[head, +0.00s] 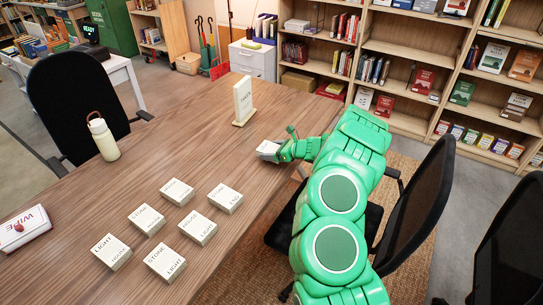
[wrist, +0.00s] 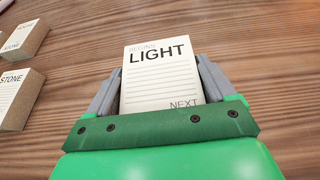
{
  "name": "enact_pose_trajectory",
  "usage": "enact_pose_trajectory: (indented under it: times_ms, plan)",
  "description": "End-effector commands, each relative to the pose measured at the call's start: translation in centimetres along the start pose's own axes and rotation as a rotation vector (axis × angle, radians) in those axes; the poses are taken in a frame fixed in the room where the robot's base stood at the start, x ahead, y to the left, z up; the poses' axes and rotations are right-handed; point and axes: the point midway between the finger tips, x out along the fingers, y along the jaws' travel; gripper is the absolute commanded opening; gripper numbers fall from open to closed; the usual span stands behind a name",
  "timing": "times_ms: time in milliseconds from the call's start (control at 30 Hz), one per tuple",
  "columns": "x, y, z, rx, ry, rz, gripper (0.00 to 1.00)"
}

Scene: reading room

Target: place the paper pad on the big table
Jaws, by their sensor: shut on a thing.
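My gripper (head: 279,149) is shut on a cream paper pad (head: 268,147) at the right edge of the big wooden table (head: 150,165). In the wrist view my gripper (wrist: 158,85) has grey fingers on both sides of the pad (wrist: 160,65), which reads "LIGHT" and has ruled lines. The pad lies face up over the wood grain. I cannot tell whether it touches the tabletop. Several similar thick pads (head: 198,228) lie in loose rows on the near part of the table; two show at the left of the wrist view (wrist: 18,100).
An upright white sign (head: 243,98) stands beyond my gripper. A cream bottle (head: 103,140) and a white "WIPE" packet (head: 24,228) are on the left side. Black chairs (head: 420,200) stand at the right, by bookshelves (head: 410,60). The table's middle is clear.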

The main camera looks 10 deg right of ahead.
Motion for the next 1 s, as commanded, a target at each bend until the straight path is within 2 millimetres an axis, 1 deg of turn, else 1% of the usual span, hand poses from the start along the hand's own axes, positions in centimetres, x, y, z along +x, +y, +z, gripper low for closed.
enact_pose_trajectory:
  times_ms: [33, 200, 633, 667, 733, 767, 1000]
  plan:
    - [0.2, 0.0, -0.6, 0.001, 0.002, 0.0, 0.5]
    - [0.8, 0.1, -2.2, 0.001, 0.002, 0.0, 0.5]
    - [1.0, 0.1, -2.6, 0.002, 0.0, 0.001, 0.5]
    - [1.0, 0.1, -2.6, 0.001, 0.0, 0.001, 0.87]
    - [1.0, 0.1, -2.5, 0.001, 0.0, 0.001, 0.98]
    - [1.0, 0.1, -2.5, 0.001, 0.0, 0.001, 1.0]
    - [1.0, 0.1, -2.5, 0.001, 0.0, 0.001, 1.0]
